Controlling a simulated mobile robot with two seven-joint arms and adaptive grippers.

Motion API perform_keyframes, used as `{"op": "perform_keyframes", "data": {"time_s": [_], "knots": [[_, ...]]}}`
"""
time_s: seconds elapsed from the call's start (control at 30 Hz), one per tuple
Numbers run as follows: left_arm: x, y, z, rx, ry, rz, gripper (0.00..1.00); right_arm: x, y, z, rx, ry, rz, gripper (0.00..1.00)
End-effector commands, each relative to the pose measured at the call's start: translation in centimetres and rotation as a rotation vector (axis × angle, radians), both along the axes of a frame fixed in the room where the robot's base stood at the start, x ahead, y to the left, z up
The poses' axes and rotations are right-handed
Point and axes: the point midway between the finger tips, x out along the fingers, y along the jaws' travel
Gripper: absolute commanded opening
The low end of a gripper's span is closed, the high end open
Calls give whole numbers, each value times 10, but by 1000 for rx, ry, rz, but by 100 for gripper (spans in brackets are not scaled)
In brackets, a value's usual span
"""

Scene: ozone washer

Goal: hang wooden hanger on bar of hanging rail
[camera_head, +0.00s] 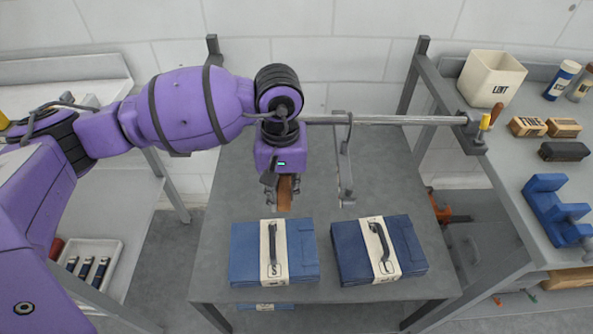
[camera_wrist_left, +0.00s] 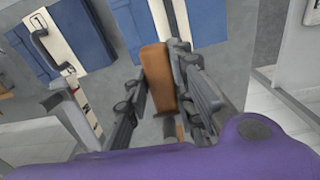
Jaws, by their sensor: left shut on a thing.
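My left gripper (camera_head: 283,200) points down under the left part of the hanging rail's bar (camera_head: 405,120). It is shut on the wooden hanger (camera_head: 285,190), and only a short brown piece shows below the palm. In the left wrist view the brown wooden hanger (camera_wrist_left: 158,75) lies between the fingers. The hanger's hook is hidden or too small to tell, so I cannot tell whether it touches the bar. The grey metal bar runs right from behind my wrist to an end bracket. My right gripper is in neither view.
A grey hanger-like piece (camera_head: 344,165) hangs from the bar, right of my gripper. Two blue folded bundles with pale bands, left (camera_head: 303,250) and right (camera_head: 345,255), lie on the grey table (camera_head: 225,195). A side shelf at right holds a LINT bin (camera_head: 491,82) and blue blocks (camera_head: 550,205).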

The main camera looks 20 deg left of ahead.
Motion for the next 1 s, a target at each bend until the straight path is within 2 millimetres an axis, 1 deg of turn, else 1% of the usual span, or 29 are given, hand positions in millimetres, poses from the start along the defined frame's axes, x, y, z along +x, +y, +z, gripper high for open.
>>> {"op": "perform_keyframes", "data": {"time_s": [0.03,0.17,0.2,0.47,0.57,0.67,1.0], "knots": [[0,0,0,0,-1,0,26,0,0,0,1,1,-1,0],[0,0,0,0,0,0,43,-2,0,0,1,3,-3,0],[0,0,0,0,0,0,45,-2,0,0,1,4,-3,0],[0,0,0,1,1,0,45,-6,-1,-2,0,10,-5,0],[0,0,5,1,-1,1,45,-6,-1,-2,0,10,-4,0],[1,0,18,1,-2,1,45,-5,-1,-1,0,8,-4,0],[1,0,89,0,-5,0,45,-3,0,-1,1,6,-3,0]]}}
